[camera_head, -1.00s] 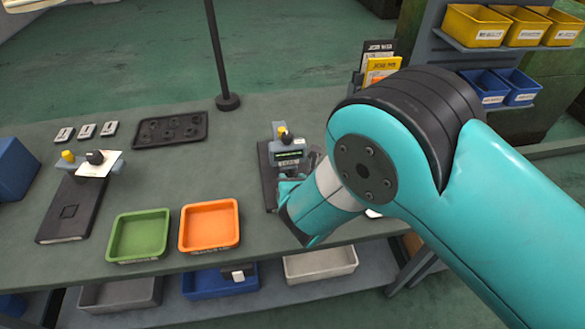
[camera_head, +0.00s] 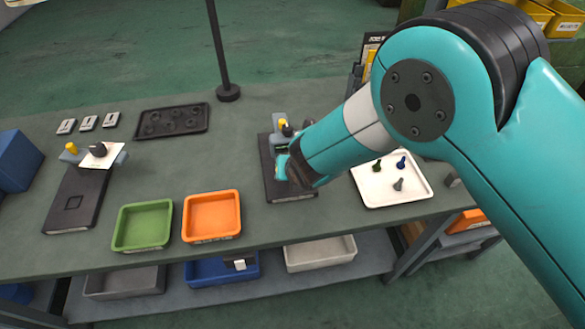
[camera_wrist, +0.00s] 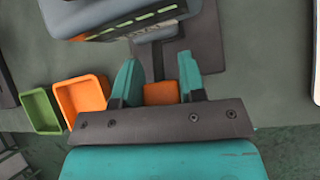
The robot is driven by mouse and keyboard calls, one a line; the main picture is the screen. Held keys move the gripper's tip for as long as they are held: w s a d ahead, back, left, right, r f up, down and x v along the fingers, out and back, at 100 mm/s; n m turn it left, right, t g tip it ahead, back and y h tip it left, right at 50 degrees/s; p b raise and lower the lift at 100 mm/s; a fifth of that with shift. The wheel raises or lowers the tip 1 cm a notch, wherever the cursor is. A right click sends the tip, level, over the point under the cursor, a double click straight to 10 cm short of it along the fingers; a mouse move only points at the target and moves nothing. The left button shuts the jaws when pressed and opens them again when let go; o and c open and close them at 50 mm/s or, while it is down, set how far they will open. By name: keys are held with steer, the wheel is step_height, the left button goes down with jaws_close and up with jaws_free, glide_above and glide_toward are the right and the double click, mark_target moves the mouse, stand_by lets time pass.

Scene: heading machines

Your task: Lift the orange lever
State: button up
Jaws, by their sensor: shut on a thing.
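The orange lever (camera_wrist: 160,93) shows in the wrist view as a small orange block between my two teal fingers. My gripper (camera_wrist: 159,62) is shut on it, one finger at each side. The machine's grey head (camera_wrist: 130,17) with a lit display strip is at the top of the wrist view, above its dark base plate (camera_wrist: 210,40). In the head view my gripper (camera_head: 283,166) is over the machine's dark base (camera_head: 268,180).
A white tray (camera_head: 385,198) with small coloured pieces lies right of the machine. An orange tray (camera_head: 212,237) and a green tray (camera_head: 142,247) are at the bench's front. A second machine (camera_head: 75,205) stands at the left. A dark pole (camera_head: 228,94) rises behind.

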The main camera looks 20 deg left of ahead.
steer(key=o, duration=0.9)
steer(key=b+v, duration=0.5)
steer(key=v, duration=1.2)
steer(key=shift+r, duration=0.2)
steer(key=shift+d, duration=0.1)
